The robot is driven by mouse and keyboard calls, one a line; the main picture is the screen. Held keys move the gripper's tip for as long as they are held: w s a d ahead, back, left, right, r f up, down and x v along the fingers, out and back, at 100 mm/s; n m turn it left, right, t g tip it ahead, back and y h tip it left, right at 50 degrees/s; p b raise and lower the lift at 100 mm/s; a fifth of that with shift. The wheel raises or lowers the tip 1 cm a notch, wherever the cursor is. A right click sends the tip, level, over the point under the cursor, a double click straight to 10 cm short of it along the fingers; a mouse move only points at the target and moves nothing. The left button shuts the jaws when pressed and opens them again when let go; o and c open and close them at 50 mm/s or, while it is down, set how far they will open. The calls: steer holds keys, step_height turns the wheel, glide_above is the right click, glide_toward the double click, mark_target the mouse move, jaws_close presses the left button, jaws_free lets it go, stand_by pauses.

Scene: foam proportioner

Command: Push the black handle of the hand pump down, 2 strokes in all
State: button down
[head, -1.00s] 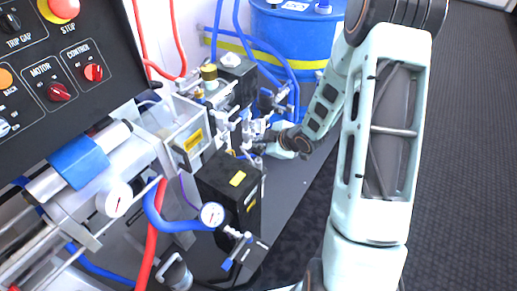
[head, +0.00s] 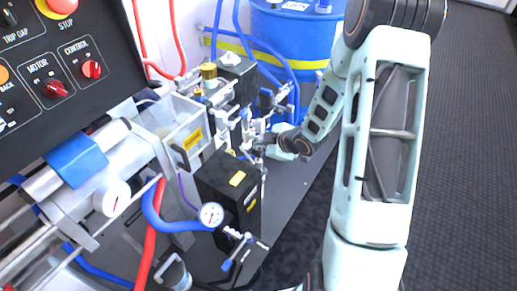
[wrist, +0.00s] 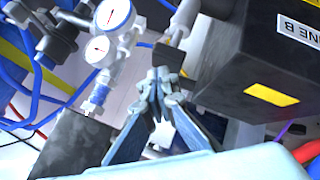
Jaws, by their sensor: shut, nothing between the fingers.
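My gripper (wrist: 160,74) is shut and empty, with its fingertips together in the middle of the wrist view. Just beyond the tips is a dark grip on a pale rod (wrist: 180,28), which looks like the black handle of the hand pump. The tips are close to its lower end; I cannot tell whether they touch. In the head view my gripper (head: 262,146) is among metal fittings behind the black box. The handle cannot be made out there, and the pump body is not clear in either view.
A black box with a yellow label (head: 237,179) stands close to my gripper; a black box also fills the right of the wrist view (wrist: 268,60). Two gauges (wrist: 105,32) are at its left. A blue drum (head: 300,40) stands behind. Hoses and valves crowd the left.

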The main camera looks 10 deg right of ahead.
steer(key=shift+s+f+b, duration=0.1)
steer(key=shift+f+b, duration=0.85)
steer(key=shift+f, duration=0.2)
stand_by(0.5)
steer(key=shift+r, duration=0.15)
steer(key=shift+r+p, duration=1.7)
steer(key=shift+r, duration=0.3)
step_height(320, 180, up, 5)
steer(key=p, duration=0.4)
steer(key=shift+r, duration=0.1)
steer(key=shift+d, duration=0.1)
